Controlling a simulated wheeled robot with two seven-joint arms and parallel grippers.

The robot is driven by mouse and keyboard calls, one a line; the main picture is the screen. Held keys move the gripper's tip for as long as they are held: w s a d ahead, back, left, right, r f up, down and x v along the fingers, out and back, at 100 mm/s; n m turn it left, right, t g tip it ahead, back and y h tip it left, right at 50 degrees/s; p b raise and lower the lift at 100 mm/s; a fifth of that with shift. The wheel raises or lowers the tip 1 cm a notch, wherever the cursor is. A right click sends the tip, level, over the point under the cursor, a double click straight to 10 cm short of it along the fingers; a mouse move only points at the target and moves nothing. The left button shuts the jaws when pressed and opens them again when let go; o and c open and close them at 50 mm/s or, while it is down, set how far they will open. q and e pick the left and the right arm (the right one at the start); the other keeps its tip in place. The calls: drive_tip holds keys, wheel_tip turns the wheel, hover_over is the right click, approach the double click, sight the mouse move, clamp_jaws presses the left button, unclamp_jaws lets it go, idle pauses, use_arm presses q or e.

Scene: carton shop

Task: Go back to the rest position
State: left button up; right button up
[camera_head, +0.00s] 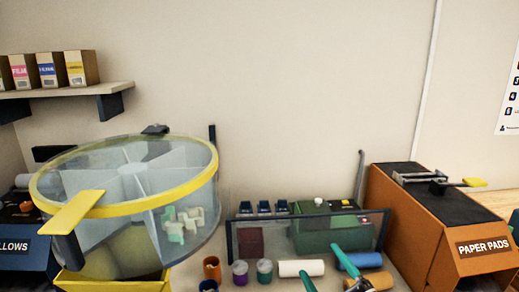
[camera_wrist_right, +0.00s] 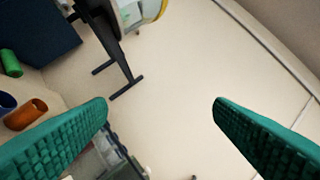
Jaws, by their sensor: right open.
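My right gripper (camera_head: 320,259) shows at the bottom of the head view, right of centre. Its two teal fingers stand apart with a gap between them. In the right wrist view the ribbed teal fingers (camera_wrist_right: 162,102) are spread wide, with nothing between them. I cannot tell whether the fingers touch either roll. My left gripper is not in view.
A clear round bin with a yellow rim (camera_head: 205,177) stands at left. An orange paper pads box (camera_head: 415,225) stands at right. A low clear panel (camera_head: 238,250) stands behind the rolls, before a green machine (camera_head: 318,235). Small jars (camera_head: 240,273) stand left.

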drive_tip(key=s+d+f+m+g+h, duration=0.4)
drive_tip(key=d+f+m+h, duration=0.15)
drive_tip(key=f+m, duration=0.2)
drive_tip(key=s+d+f+m+g+h, duration=0.35)
drive_tip(key=f+m+h, duration=0.25)
drive_tip(key=f, duration=0.2)
drive_tip(key=s+a+f+g+y, duration=0.1)
drive_tip(key=s+f+g, duration=0.3)
drive_tip(key=s, duration=0.5)
drive_tip(key=s+f+g+y, duration=0.1)
drive_tip(key=s+f+g, duration=0.4)
drive_tip(key=s, duration=0.4)
wheel_tip(320, 180, down, 28)
drive_tip(key=s+g, duration=0.1)
drive_tip(key=s, duration=0.1)
drive_tip(key=s+d+f+g, duration=0.1)
drive_tip(key=s+d+f, duration=0.1)
drive_tip(key=s+f, duration=1.2)
drive_tip(key=shift+s+d, duration=0.3)
drive_tip(key=shift+s, duration=0.55)
